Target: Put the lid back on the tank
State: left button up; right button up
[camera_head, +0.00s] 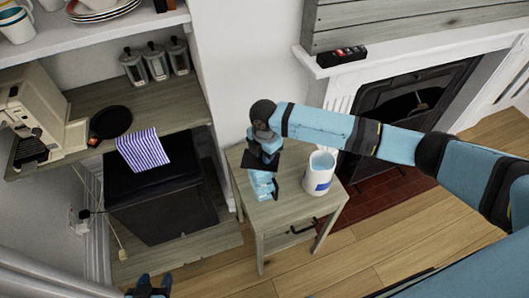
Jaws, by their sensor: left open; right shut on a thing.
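My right gripper (267,154) is over the small wooden side table, shut on a dark flat lid (255,161). A light blue, see-through tank (262,187) with a dark handle at its right stands on the table. The lid is just above the tank in the picture and hides part of its top; I cannot tell whether they touch. My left gripper (150,290) is open at the bottom edge, low over the floor and away from the tank. It is partly cut off by the frame.
A white jug (319,175) with a blue label stands right of the tank on the side table (285,212). A counter (90,98) at left holds a coffee machine (40,105), a black pan (110,122) and jars. A fireplace (410,97) is behind right. Floor in front is clear.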

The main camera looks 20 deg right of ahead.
jog(key=shift+p, duration=0.45)
dwell(0.5)
jog(key=o, duration=1.5)
jog(key=shift+c, duration=0.2)
